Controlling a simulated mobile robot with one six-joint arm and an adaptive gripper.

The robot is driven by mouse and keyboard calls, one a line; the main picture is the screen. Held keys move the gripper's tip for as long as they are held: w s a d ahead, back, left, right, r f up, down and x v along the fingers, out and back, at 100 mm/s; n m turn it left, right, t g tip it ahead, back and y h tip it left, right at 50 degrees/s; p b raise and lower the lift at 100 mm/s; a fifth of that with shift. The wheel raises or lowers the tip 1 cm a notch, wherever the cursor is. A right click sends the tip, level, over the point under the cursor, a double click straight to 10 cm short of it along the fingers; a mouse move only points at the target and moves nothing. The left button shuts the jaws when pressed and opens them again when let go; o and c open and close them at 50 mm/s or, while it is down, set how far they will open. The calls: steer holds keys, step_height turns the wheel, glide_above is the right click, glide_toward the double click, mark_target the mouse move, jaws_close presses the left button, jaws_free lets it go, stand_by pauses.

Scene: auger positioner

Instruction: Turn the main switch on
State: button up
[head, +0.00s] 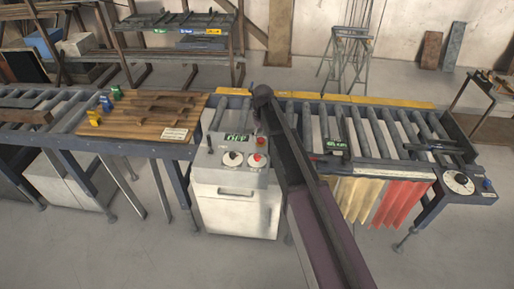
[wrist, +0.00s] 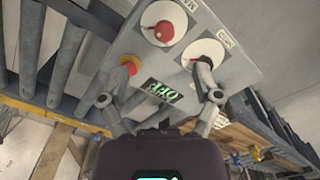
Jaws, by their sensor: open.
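The grey control panel (head: 217,172) tops a white cabinet. The other dial (wrist: 208,49) is partly covered by a grey lever or finger. My gripper (wrist: 159,97) is open and empty over the panel.
A wooden board (head: 140,118) with small coloured pieces lies left of the panel. A roller conveyor (head: 380,130) runs right, with yellow and red strips (head: 400,203) below. A dial box (head: 458,182) stands at its right end. The floor in front is clear.

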mark_target(257, 156)
steer(key=shift+w+a+r+n, duration=0.15)
steer(key=shift+w+a+r, duration=0.2)
steer(key=shift+a, duration=0.15)
steer(key=shift+w+a+r+n, duration=0.15)
steer(key=shift+w+a+r, duration=0.15)
steer(key=shift+a, duration=0.2)
steer(key=shift+f, duration=0.25)
step_height(257, 156, down, 14)
steer(key=b, duration=1.3)
steer(key=shift+r, duration=0.25)
jaws_close()
